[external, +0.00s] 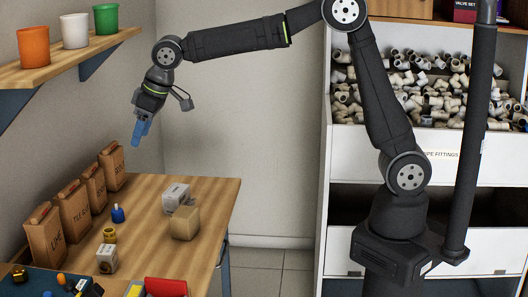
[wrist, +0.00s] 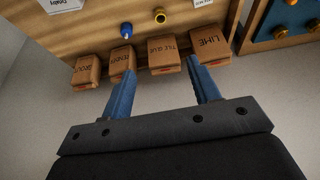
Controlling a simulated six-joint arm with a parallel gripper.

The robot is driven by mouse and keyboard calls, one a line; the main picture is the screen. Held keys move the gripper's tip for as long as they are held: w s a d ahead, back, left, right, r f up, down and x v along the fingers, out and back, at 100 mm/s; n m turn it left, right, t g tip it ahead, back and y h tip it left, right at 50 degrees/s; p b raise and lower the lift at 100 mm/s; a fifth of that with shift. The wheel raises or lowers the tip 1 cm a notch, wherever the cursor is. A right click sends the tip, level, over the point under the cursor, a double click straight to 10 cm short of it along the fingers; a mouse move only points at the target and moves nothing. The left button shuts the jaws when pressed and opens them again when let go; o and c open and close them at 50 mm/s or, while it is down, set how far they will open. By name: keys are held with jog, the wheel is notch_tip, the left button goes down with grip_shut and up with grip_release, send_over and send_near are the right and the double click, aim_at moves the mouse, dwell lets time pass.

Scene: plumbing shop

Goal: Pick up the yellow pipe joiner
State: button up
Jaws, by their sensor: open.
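The yellow pipe joiner (external: 110,235) stands on the wooden table, between a small blue object and a white box. In the wrist view the yellow pipe joiner (wrist: 160,15) is near the top edge, beyond the row of paper bags. My gripper (external: 138,138) is raised high above the back part of the table, well apart from the joiner. In the wrist view my gripper (wrist: 160,69) has its two blue fingers spread with nothing between them.
Several brown bags (external: 73,212) line the wall side of the table. A blue-topped object (external: 118,214), a white box (external: 107,259), another white box (external: 176,196) and a cardboard box (external: 185,222) stand near the joiner. A shelf (external: 75,62) with cups hangs at left.

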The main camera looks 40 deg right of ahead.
jog(key=w+a+f+n+g+h, duration=0.2)
jog(key=w+a+f+n, duration=0.4)
jog(key=n, duration=0.1)
jog(key=n+g+h, duration=0.1)
jog(key=n, duration=0.5)
send_over(109, 230)
jog(key=s, duration=0.2)
notch_tip(109, 230, down, 6)
notch_tip(109, 230, down, 12)
jog(key=shift+d+f, duration=0.1)
jog(key=shift+d, duration=0.05)
jog(key=shift+w+a+f, duration=0.1)
jog(key=shift+a+f, duration=0.05)
jog(key=shift+f, duration=0.7)
jog(key=shift+w+a+f, duration=0.1)
jog(key=shift+w+f, duration=0.05)
jog(key=shift+f, duration=0.75)
jog(key=shift+w+a+f, duration=0.1)
jog(key=shift+a+f, duration=0.05)
jog(key=shift+f, duration=0.7)
jog(key=shift+c, duration=0.5)
jog(key=c, duration=0.9)
